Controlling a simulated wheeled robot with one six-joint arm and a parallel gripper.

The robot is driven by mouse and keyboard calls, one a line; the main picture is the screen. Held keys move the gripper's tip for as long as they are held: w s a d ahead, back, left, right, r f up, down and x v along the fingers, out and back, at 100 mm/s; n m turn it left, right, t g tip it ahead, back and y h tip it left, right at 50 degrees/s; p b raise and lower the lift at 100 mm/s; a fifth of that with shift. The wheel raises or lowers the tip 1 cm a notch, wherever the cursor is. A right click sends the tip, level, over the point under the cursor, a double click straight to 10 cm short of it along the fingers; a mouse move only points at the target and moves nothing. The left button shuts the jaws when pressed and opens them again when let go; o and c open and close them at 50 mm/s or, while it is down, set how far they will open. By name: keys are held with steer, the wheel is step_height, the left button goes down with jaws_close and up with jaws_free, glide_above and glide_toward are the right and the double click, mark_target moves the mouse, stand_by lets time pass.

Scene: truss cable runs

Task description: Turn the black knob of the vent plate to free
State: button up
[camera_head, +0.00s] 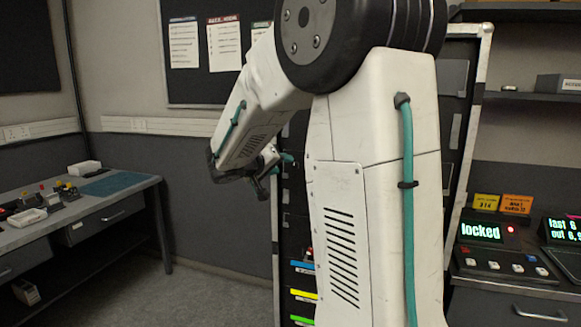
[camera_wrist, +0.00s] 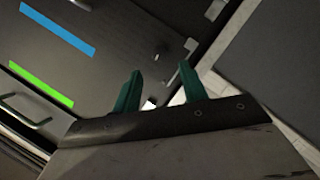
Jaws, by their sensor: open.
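My gripper (camera_head: 277,167) shows in the head view beside a dark rack, mostly behind my own arm. In the wrist view my gripper (camera_wrist: 159,72) has its two teal fingers apart, with nothing held between them. A dark panel (camera_wrist: 115,55) with a blue strip and a green strip lies beyond the fingers. A small fitting (camera_wrist: 163,51) sits on that panel near the fingertips; I cannot tell whether it is a knob. I cannot make out the vent plate or its black knob in either view.
The dark rack bears blue, yellow (camera_head: 303,295) and green strips. A display (camera_head: 482,231) at right reads "locked", with a red light. A workbench (camera_head: 120,190) with small items stands at left. The floor (camera_head: 215,285) between bench and rack is clear.

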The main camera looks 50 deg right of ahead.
mark_target(293, 165)
steer(key=x, duration=0.6)
jaws_close()
